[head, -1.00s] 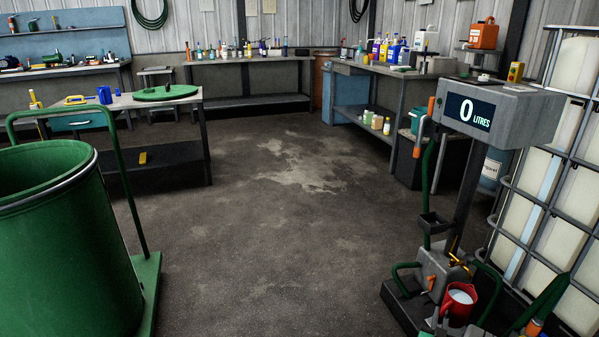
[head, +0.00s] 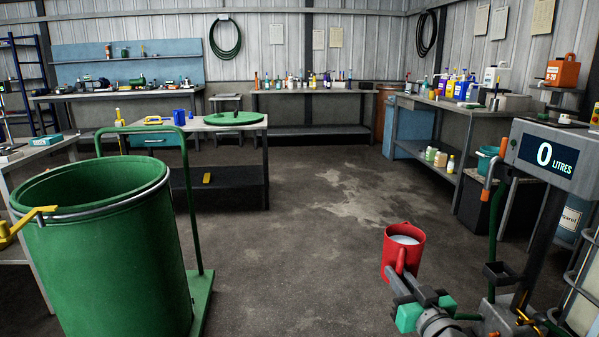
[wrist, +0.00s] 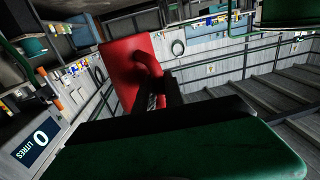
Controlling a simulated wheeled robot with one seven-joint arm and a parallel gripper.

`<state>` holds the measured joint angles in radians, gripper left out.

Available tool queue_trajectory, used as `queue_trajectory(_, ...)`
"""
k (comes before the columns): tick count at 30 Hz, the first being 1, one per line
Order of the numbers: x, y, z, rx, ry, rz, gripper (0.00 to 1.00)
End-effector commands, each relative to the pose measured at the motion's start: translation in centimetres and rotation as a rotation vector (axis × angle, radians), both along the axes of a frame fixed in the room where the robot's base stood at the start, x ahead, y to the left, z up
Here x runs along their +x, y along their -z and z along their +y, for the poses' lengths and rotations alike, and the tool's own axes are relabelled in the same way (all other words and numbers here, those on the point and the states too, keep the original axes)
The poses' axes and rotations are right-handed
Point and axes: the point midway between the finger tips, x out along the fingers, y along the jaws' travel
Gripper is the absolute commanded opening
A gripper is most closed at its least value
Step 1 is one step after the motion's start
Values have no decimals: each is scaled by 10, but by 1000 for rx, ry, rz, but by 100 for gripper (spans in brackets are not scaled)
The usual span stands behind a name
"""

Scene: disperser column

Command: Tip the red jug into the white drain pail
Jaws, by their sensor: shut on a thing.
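The red jug (head: 391,262) is upright in the head view, low right of the middle, with pale whitish liquid near its top. My gripper (head: 402,279) is shut on the jug's handle and holds it clear of the dispenser stand. In the wrist view the jug (wrist: 122,68) shows ahead of my gripper (wrist: 165,92), its curved handle between the fingers. I cannot make out a white drain pail in either view.
A large open green drum (head: 110,255) on a green trolley stands at the left. The grey dispenser with a display (head: 550,160) reading 0 litres is at the right. Benches with bottles line the back. The concrete floor (head: 300,240) between is clear.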

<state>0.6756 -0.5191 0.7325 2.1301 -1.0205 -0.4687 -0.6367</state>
Motion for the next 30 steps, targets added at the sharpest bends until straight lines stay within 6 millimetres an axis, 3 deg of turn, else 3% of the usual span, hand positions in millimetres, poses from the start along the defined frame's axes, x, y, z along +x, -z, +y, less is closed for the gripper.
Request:
queue_trajectory(3, -17, -10, 29, -2, -50, -8, 0)
queue_trajectory(9, -39, -14, 64, -2, -114, -8, 0)
queue_trajectory(19, -30, -54, 62, 0, -119, -7, 0)
queue_trajectory(30, -16, -132, 60, 2, -123, -8, 0)
